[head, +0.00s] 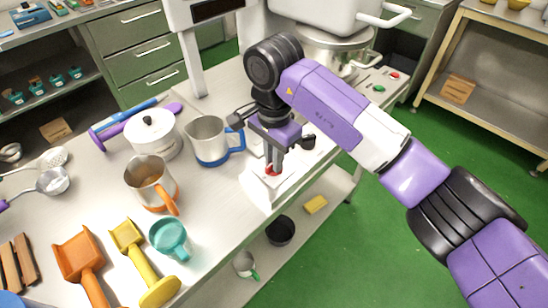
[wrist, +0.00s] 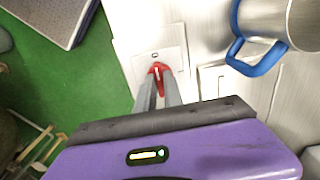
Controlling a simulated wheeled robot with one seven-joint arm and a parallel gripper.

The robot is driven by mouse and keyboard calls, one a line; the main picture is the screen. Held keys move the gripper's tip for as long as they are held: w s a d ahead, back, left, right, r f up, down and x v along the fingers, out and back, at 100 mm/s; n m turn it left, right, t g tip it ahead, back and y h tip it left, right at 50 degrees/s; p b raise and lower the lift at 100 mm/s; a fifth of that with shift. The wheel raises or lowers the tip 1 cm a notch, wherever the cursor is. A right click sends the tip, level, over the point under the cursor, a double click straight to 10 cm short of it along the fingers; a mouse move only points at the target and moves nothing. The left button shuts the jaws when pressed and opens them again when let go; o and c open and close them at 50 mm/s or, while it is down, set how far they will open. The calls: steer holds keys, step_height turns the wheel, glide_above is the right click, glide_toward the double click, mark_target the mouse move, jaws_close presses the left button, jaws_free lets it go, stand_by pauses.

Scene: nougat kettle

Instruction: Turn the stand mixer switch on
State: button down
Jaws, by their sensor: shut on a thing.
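A red switch (head: 269,171) sits on a small white panel (head: 258,190) at the front edge of the steel table. In the wrist view the red switch (wrist: 157,70) shows at the fingertips, on a pale plate (wrist: 172,58). My gripper (head: 274,163) points down at the switch. In the wrist view my gripper (wrist: 158,84) has its two grey fingers close together around the switch's near part. The fingers partly hide the switch. A large white machine (head: 325,15) with a metal bowl (head: 345,46) stands at the back; I cannot tell whether it is the mixer.
A metal jug with a blue handle (head: 208,139) stands left of my gripper. An orange-handled jug (head: 149,180), a teal cup (head: 169,237) and scoops (head: 79,257) lie nearer. Green and red buttons (head: 379,88) sit behind. Green floor (head: 380,245) lies right of the table.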

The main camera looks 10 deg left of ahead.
steer(key=m+p, duration=0.1)
steer(key=m, duration=0.3)
steer(key=shift+m, duration=0.3)
steer(key=m+p, duration=0.1)
steer(key=m, duration=0.3)
steer(key=shift+m, duration=0.3)
steer(key=m+p, duration=0.1)
steer(key=m, duration=0.3)
steer(key=shift+m, duration=0.3)
steer(key=shift+m+p, duration=0.35)
steer(key=shift+m, duration=1.75)
steer(key=c, duration=1.5)
jaws_free()
steer(key=shift+o, duration=0.2)
